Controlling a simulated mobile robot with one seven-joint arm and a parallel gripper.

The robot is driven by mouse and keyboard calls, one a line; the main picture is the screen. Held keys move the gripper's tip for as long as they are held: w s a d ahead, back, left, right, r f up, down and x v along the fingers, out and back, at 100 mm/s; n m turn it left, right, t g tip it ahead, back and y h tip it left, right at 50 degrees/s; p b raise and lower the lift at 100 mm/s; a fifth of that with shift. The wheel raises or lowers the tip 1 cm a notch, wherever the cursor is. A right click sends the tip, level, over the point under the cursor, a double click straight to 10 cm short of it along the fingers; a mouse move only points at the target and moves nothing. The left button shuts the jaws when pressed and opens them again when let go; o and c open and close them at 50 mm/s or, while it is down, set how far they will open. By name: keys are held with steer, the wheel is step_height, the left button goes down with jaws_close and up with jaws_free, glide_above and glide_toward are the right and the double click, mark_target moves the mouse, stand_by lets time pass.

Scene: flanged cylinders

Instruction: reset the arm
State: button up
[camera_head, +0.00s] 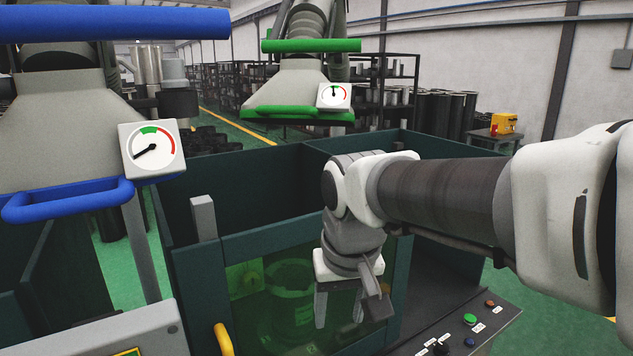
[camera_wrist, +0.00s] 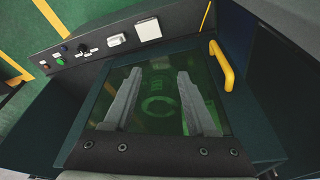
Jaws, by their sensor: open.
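My gripper (camera_head: 346,302) hangs from my arm in front of the dark green booth, pointing down, with its two fingers apart and nothing seen between them. In the wrist view my gripper (camera_wrist: 158,75) shows both grey fingers spread over a tinted see-through panel. Behind that green panel (camera_head: 245,290) in the head view is a round flanged cylinder (camera_head: 290,290), dimly seen. A ring shape of it also shows through the panel in the wrist view (camera_wrist: 158,106). My arm reaches in from the right in the head view.
A yellow handle (camera_head: 223,340) is on the panel, and it also shows in the wrist view (camera_wrist: 221,66). A control panel with coloured buttons (camera_head: 469,319) lies right of the booth. Hoods with a blue bar (camera_head: 70,203) and a green bar (camera_head: 290,112) hang above.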

steer(key=s+d+f+m+t, duration=0.1)
steer(key=s+d+m+t, duration=0.1)
steer(key=s+d, duration=0.8)
steer(key=shift+s+d+t, duration=0.3)
steer(key=shift+s+d, duration=0.05)
steer(key=shift+s, duration=0.25)
